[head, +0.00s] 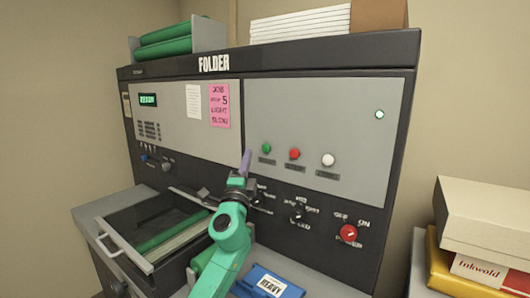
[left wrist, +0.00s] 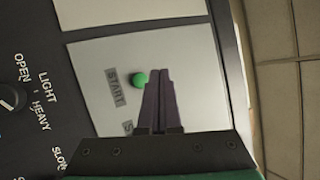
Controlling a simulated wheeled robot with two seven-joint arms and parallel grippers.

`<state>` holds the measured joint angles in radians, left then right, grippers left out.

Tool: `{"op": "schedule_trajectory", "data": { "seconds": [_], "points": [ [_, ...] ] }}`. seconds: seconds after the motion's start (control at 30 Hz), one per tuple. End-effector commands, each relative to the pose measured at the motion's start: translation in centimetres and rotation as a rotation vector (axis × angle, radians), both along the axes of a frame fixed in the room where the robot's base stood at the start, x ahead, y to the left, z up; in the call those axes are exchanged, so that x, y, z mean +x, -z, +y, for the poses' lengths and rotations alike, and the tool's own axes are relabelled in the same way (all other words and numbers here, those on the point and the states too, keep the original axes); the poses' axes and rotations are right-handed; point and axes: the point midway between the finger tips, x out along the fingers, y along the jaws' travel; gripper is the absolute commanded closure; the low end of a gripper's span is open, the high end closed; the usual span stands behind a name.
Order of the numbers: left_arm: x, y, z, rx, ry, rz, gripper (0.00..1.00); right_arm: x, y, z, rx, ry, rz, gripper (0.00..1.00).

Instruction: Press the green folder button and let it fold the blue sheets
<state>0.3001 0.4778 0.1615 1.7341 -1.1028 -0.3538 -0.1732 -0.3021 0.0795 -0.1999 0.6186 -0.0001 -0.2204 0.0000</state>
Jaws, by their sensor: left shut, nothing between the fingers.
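The green button (head: 266,148) sits on the grey panel of the folder (head: 262,75), leftmost in a row with a red button (head: 294,153) and a white button (head: 328,159). My left gripper (head: 247,158) is shut and empty, its purple-grey fingertips just left of the green button in the head view. In the left wrist view the green button (left wrist: 138,79) shows beside the closed fingertips (left wrist: 159,74), next to a START label (left wrist: 116,86). I cannot tell whether they touch. A blue pack (head: 268,283) labelled HEAVY lies at the bottom. My right gripper is out of view.
A small green-lit display (head: 148,99) and a pink note (head: 219,106) are on the left panel. Knobs, including a red one (head: 348,233), line the dark lower strip. A tray with a handle (head: 125,243) juts out at left. Boxes (head: 482,225) are stacked at right.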

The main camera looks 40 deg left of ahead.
Motion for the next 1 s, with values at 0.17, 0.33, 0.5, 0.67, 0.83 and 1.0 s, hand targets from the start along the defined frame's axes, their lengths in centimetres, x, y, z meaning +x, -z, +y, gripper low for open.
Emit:
{"op": "schedule_trajectory", "data": {
  "seconds": [0.17, 0.33, 0.5, 0.67, 0.83, 1.0],
  "points": [
    [2.6, 0.3, 0.1, -0.001, 0.0, -0.003, 1.0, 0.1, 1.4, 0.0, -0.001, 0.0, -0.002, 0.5],
    [4.5, 0.3, 0.1, -0.001, 0.001, -0.002, 1.0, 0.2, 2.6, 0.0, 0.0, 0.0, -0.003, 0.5],
    [5.1, 0.1, 0.1, 0.0, 0.0, 0.0, 1.0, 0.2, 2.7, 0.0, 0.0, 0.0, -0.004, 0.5],
    [5.1, 0.0, 0.1, 0.0, 0.0, 0.0, 1.0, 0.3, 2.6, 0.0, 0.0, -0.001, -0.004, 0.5],
    [5.1, 0.0, 0.1, 0.0, 0.0, 0.0, 1.0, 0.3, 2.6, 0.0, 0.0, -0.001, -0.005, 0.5],
    [5.1, 0.0, 0.1, -0.001, 0.0, 0.0, 1.0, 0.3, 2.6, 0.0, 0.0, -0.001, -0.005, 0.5]
  ]
}}
